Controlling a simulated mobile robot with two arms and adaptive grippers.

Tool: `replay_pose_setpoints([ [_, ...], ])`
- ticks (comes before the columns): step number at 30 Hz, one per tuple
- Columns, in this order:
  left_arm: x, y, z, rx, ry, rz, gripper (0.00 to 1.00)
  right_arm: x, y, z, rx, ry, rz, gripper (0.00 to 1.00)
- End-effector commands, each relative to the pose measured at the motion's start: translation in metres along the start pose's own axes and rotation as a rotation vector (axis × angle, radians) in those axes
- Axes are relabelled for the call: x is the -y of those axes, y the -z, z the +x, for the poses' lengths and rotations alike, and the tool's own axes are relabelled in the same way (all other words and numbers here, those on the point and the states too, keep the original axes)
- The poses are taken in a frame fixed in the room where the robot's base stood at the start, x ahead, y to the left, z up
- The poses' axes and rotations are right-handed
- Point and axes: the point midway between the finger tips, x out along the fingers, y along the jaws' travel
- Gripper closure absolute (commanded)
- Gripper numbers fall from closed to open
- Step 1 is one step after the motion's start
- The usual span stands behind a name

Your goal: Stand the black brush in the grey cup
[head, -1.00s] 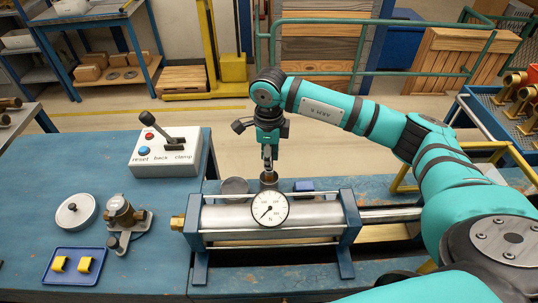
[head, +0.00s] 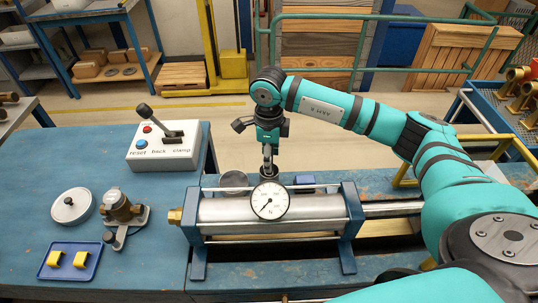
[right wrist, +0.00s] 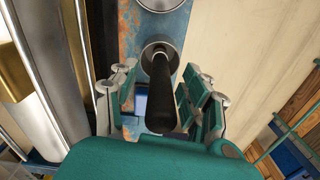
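The black brush (right wrist: 163,98) shows in the right wrist view as a dark handle running from between my right gripper's fingers to a round grey rim. That rim looks like the grey cup (right wrist: 147,54), and the brush's far end appears to be inside it. My right gripper (right wrist: 160,100) has its fingers apart on both sides of the handle, with a gap at the left finger; contact on the right is unclear. In the head view the right gripper (head: 268,162) points down just behind the dial gauge, which partly hides the cup. My left gripper is not in view.
A cylinder rig (head: 315,208) with a white dial gauge (head: 270,200) stands in front of the gripper. A grey round lid (head: 235,179) lies beside the cup. A lever box (head: 163,148), a brass meter (head: 120,207) and a blue tray (head: 70,262) are on the left table.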

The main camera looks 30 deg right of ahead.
Motion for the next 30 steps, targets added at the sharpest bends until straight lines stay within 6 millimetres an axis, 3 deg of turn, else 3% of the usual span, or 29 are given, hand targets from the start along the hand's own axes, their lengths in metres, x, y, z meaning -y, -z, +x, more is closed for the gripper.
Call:
replay_pose_setpoints([
  [8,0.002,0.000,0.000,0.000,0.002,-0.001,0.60,0.001,0.000,-0.010,0.001,0.003,0.001,0.53],
  [21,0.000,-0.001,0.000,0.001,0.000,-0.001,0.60,0.001,0.000,-0.096,0.002,0.002,0.000,0.53],
  [30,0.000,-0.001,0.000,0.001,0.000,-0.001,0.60,0.000,0.000,-0.120,0.000,0.000,0.000,0.53],
])
